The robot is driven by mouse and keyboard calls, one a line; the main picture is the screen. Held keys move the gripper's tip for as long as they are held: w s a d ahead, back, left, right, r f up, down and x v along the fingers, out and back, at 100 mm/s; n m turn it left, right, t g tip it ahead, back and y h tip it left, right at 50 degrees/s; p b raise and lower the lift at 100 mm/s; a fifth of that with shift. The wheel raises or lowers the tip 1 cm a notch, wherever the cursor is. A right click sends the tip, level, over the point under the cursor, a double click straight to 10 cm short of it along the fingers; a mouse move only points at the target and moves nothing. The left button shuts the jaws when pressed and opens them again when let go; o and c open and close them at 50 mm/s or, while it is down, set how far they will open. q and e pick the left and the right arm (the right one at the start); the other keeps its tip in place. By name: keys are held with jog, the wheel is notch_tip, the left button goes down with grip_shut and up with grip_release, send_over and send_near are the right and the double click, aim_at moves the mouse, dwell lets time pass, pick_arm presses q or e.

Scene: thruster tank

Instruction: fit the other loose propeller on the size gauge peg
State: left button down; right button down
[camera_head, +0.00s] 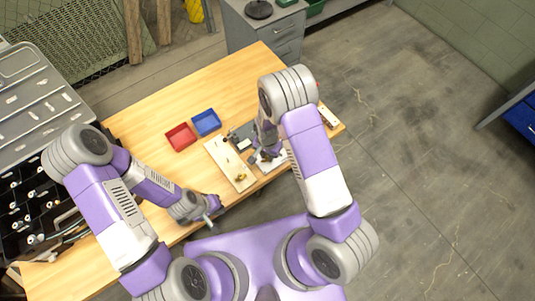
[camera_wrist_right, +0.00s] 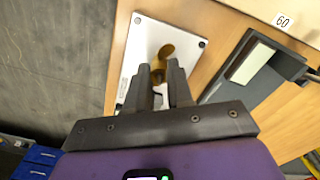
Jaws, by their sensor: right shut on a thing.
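A brass-coloured propeller (camera_wrist_right: 166,51) shows at the fingertips of my right gripper (camera_wrist_right: 166,72) in the right wrist view. My right gripper is shut on it, and the fingers hide part of it. Behind it lies a pale rectangular plate (camera_wrist_right: 190,46) with screws at its corners; this plate (camera_head: 274,163) also shows under the right gripper in the head view. The gauge peg cannot be made out, and contact between propeller and plate cannot be judged. My left gripper (camera_head: 210,218) hangs near the table's front edge, well left of the plate; its jaws are too small to read.
A pale board (camera_head: 222,158) with small brass-coloured parts (camera_head: 240,177) lies left of the plate. A dark device with a light panel (camera_wrist_right: 255,62) stands beside the plate. A red bin (camera_head: 180,137) and a blue bin (camera_head: 206,122) sit farther back. The table's back left is clear.

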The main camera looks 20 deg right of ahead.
jog(key=c, duration=0.9)
grip_release()
jog(key=shift+r, duration=0.1)
notch_tip(320, 180, up, 8)
jog(key=shift+f+p, duration=0.25)
jog(key=shift+p, duration=0.2)
notch_tip(320, 180, up, 4)
jog(key=p, duration=0.3)
jog(key=shift+f, duration=0.1)
